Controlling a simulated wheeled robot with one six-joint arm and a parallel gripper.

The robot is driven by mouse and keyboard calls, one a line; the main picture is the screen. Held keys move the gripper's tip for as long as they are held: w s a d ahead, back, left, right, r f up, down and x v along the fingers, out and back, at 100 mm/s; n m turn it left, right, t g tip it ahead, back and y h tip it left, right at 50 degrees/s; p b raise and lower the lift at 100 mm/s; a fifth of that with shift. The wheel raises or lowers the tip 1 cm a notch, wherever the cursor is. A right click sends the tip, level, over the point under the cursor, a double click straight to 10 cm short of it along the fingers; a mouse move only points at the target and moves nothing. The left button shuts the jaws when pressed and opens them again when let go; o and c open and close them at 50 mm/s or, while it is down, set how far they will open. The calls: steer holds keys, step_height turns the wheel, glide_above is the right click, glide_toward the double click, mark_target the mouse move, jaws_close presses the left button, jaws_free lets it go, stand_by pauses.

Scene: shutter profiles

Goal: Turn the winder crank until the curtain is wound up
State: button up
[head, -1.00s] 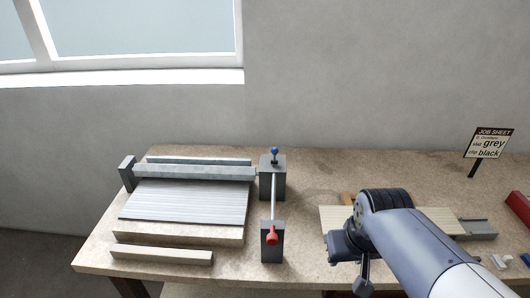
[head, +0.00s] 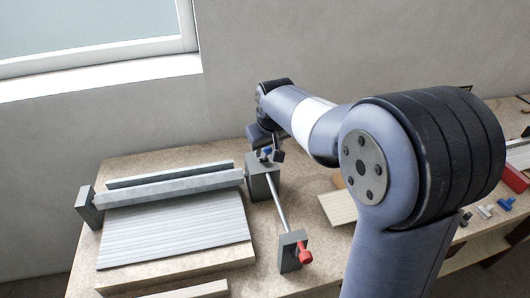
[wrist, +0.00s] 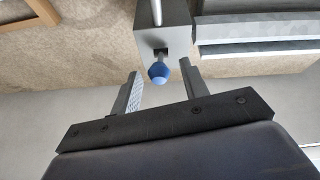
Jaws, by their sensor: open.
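The slatted grey curtain (head: 175,235) lies flat on the bench below a long grey roller (head: 170,190). A grey block (head: 263,177) stands at the roller's right end, with a blue ball knob (head: 267,152) on it. A thin rod (head: 279,207) runs from this block to a front block (head: 289,254) with a red knob (head: 305,254). Which knob belongs to the winder crank is unclear. My gripper (wrist: 158,70) is open, its fingers on either side of the blue knob (wrist: 160,75) in the wrist view, with gaps showing.
Small blue and grey fittings (head: 505,204) and a red box (head: 515,178) are at the far right. A pale bar (head: 195,290) lies at the front. The window wall stands behind the bench.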

mark_target(266, 156)
steer(key=shift+p+x, duration=0.3)
steer(key=shift+x, duration=2.25)
steer(key=shift+c, duration=0.5)
jaws_close()
